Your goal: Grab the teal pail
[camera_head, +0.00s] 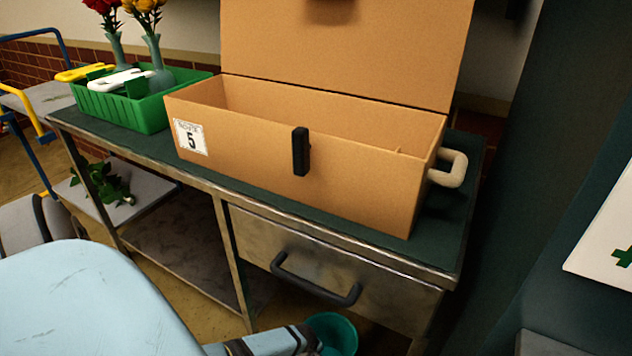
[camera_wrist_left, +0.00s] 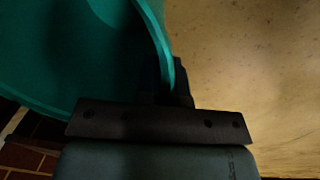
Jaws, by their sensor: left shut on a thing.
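The teal pail (camera_head: 335,330) is low beside the workbench, below its drawer, at the bottom edge of the head view. My left gripper (camera_head: 311,342) reaches it from the left and is at its rim. In the left wrist view the pail (camera_wrist_left: 90,60) fills the upper left, and my left gripper (camera_wrist_left: 172,82) is shut on its rim wall. The fingers are dark and partly hidden by shadow. The pail's lower part is cut off in the head view. My right gripper is in neither view.
The workbench (camera_head: 455,225) carries an open cardboard box (camera_head: 360,190) and a green crate (camera_head: 152,113) with vases. The drawer (camera_head: 350,295) with its dark handle is just above the pail. Trolleys stand at left. Bare floor (camera_wrist_left: 250,80) lies beside the pail.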

